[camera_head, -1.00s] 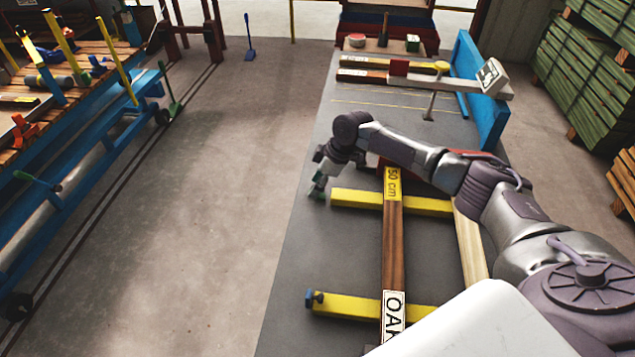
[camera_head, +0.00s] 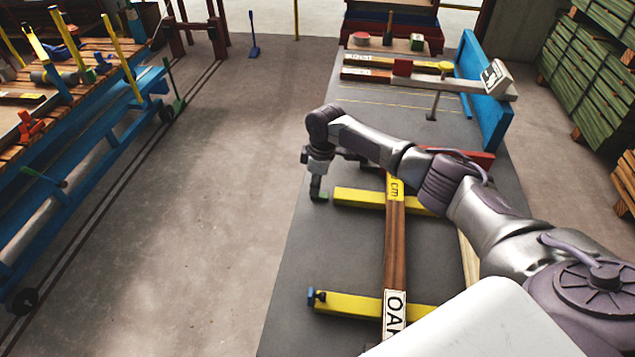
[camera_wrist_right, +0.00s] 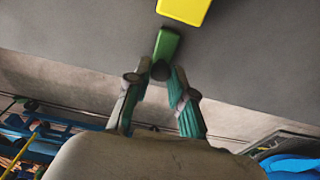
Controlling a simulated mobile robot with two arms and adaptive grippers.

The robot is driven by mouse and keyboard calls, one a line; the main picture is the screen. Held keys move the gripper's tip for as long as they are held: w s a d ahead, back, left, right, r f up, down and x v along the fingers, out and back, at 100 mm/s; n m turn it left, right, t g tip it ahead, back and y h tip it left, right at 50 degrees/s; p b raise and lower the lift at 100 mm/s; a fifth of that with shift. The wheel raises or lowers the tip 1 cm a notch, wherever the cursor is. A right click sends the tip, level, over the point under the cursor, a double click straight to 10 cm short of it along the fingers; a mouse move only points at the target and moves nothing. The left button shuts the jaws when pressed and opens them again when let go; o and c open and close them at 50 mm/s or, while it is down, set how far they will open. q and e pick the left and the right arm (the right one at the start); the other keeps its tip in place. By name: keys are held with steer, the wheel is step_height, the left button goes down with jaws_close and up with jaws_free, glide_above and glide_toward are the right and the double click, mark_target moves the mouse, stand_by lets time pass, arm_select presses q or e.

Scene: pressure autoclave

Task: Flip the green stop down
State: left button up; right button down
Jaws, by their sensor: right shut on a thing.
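The green stop (camera_head: 322,197) is a small block at the left end of the farther yellow bar (camera_head: 370,199), partly hidden by my right gripper (camera_head: 316,190). In the right wrist view the green stop (camera_wrist_right: 167,44) shows just beyond the fingertips, with a dark round end between them and the yellow bar (camera_wrist_right: 184,10) above it. My right gripper (camera_wrist_right: 160,78) is shut on the stop, its teal fingers on either side. In the head view it points down at the bar's end. My left gripper is not in view.
An oak board (camera_head: 394,250) lies across the farther bar and a nearer yellow bar (camera_head: 360,305), which has a blue stop (camera_head: 315,297). A blue wall (camera_head: 484,95) stands at the table's far right. The grey table (camera_head: 330,245) is bare between the bars.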

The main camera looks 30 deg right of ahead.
mark_target(321, 194)
steer(key=c, duration=1)
jaws_free()
steer(key=shift+c, duration=0.2)
step_height(321, 194, up, 12)
steer(key=d, duration=0.1)
steer(key=shift+s, duration=0.45)
